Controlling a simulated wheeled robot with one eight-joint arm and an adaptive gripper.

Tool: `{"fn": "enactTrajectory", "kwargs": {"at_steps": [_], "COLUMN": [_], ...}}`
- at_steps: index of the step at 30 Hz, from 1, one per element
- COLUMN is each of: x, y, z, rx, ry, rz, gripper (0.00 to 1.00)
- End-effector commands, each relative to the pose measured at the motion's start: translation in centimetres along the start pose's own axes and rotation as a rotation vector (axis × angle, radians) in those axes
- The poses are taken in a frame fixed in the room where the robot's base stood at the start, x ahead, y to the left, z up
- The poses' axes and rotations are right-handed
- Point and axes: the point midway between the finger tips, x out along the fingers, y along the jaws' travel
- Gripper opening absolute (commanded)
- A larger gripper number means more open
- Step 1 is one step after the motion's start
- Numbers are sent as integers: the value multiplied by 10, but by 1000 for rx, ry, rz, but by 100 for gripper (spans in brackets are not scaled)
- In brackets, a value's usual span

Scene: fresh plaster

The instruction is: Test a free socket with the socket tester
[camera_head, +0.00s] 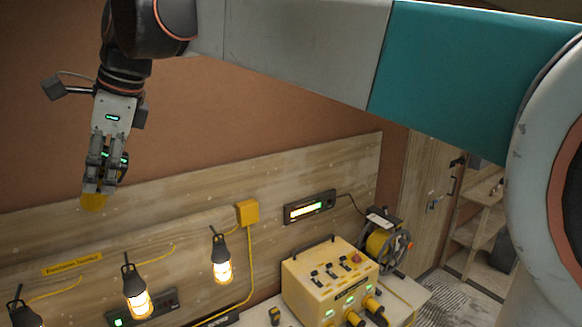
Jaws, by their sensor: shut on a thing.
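My gripper (99,180) is at the upper left, in front of the wooden back panel. It is shut on a small yellow piece, which looks like the socket tester (94,203); only its lower part shows below the fingers. The tester is held in the air. A yellow power box (318,275) stands on the bench at lower right, with switches, a red button and green lights on it. A dark strip with a green light (122,321) lies behind the lamps at lower left.
Several caged lamps hang along the panel, one lit (222,270) and another lit (138,303). A yellow junction box (248,212), a lit display strip (310,207) and a cable reel (381,243) are to the right. Shelves (478,225) stand at far right.

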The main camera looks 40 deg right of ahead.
Motion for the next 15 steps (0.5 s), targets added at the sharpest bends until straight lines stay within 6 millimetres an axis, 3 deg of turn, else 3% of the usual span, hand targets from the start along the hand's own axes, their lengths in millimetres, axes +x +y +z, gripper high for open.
{"fn": "enactTrajectory", "kwargs": {"at_steps": [15], "x": [-30], "y": [-7], "z": [12], "rx": [0], "ry": [0], "rz": [0], "gripper": [5]}}
